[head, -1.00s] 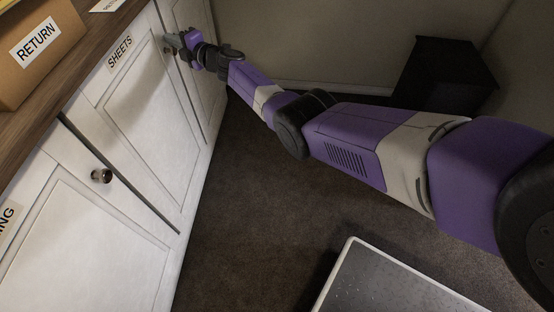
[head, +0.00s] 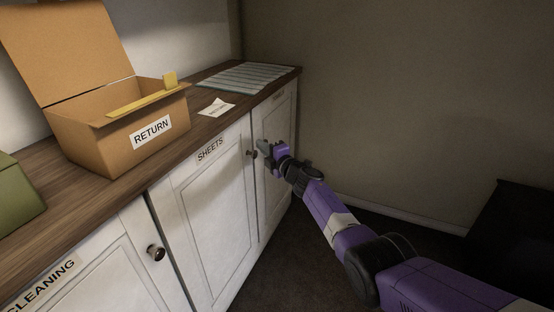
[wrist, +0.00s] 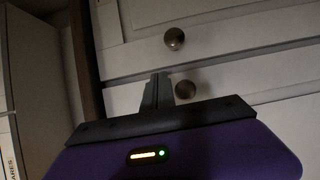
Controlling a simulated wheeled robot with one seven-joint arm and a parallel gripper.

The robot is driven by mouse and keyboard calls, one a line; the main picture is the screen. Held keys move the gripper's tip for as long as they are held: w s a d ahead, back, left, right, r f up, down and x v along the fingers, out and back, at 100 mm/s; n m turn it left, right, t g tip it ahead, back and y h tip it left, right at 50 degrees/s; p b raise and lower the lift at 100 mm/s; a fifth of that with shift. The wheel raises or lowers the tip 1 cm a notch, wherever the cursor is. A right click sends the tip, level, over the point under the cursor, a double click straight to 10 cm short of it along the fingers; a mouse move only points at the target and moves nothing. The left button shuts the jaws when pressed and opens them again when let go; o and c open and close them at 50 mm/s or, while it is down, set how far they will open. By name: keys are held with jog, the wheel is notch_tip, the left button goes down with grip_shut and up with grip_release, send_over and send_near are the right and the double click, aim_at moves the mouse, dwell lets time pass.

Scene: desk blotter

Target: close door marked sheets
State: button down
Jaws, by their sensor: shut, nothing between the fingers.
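The white door marked SHEETS (head: 208,205) is in the middle of the cabinet row in the head view. It looks flush or nearly flush with its neighbours; a dark line runs down its left edge. Its round knob (head: 250,153) is near its right edge. My gripper (head: 262,146) is just right of that knob, by the seam with the right-hand door (head: 275,165). In the wrist view my fingers (wrist: 157,92) are shut and empty, beside two knobs, one above (wrist: 174,39) and one at right (wrist: 186,90). I cannot tell whether they touch the door.
On the wooden counter (head: 95,195) stand an open RETURN box (head: 120,135), a paper slip (head: 217,107), a striped mat (head: 248,77) and a green object (head: 18,195). The CLEANING door (head: 100,275) is at left. A dark box (head: 510,230) stands at right.

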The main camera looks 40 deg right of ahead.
jog(key=s+d+p, duration=0.5)
jog(key=s, duration=0.5)
jog(key=shift+d+f, duration=0.15)
jog(key=shift+d, duration=0.1)
jog(key=shift+s, duration=0.1)
